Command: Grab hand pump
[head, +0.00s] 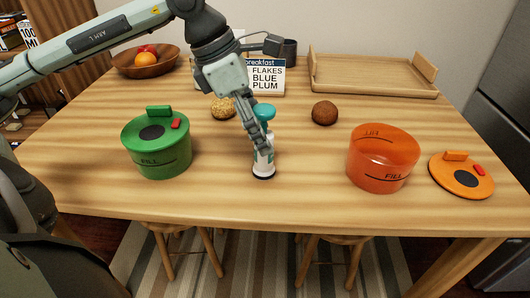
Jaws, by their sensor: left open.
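The hand pump (263,166) stands upright near the front middle of the wooden table. It has a white body, a dark base and a teal top. My left gripper (262,142) reaches down from above, with its fingers in front of and beside the pump's upper body. The jaws are open, and I cannot tell whether a finger touches the pump. Part of the pump's middle is hidden by the fingers. My right gripper is not in view.
A lidded green container (160,155) stands left of the pump. An open orange container (382,160) and its lid (461,180) are at right. A brown ball (324,112), a fruit bowl (147,66), a breakfast sign (268,82) and a wooden tray (374,88) lie behind.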

